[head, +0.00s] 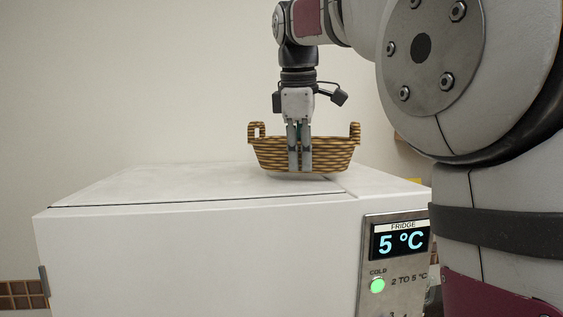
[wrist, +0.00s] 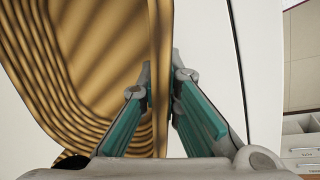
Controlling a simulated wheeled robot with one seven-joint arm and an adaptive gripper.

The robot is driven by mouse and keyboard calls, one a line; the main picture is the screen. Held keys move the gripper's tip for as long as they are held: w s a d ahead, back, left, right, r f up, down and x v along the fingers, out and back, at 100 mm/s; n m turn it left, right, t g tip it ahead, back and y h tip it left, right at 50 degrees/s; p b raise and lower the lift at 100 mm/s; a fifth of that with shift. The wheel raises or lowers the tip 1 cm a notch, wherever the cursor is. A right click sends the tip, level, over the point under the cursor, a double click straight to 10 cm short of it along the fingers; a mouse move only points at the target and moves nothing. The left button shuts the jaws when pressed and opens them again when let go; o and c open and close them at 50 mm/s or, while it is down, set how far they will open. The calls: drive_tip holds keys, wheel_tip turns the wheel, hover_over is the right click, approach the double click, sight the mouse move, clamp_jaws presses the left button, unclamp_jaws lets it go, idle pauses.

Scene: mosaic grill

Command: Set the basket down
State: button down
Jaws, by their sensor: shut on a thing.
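The wicker basket (head: 275,153), brown and banded with two raised end handles, is upright over the white fridge top (head: 170,185). My gripper (head: 300,165) points down at the basket's near side. In the wrist view my gripper (wrist: 160,95) is shut on the basket's wall, with one teal-padded finger on each side of it. The basket's inside (wrist: 95,60) looks empty where it shows. The basket's underside is at or just above the fridge top; I cannot tell whether they touch.
The fridge has a seam across its top and a display panel (head: 397,243) reading 5 °C on its front. The top is clear left of the basket. A wall (head: 130,80) stands behind. Drawers (wrist: 300,140) show at the right in the wrist view.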

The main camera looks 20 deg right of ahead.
drive_tip(key=shift+f, duration=0.75)
drive_tip(key=shift+f, duration=0.1)
drive_tip(key=c, duration=1.8)
unclamp_jaws()
drive_tip(key=v, duration=1.2)
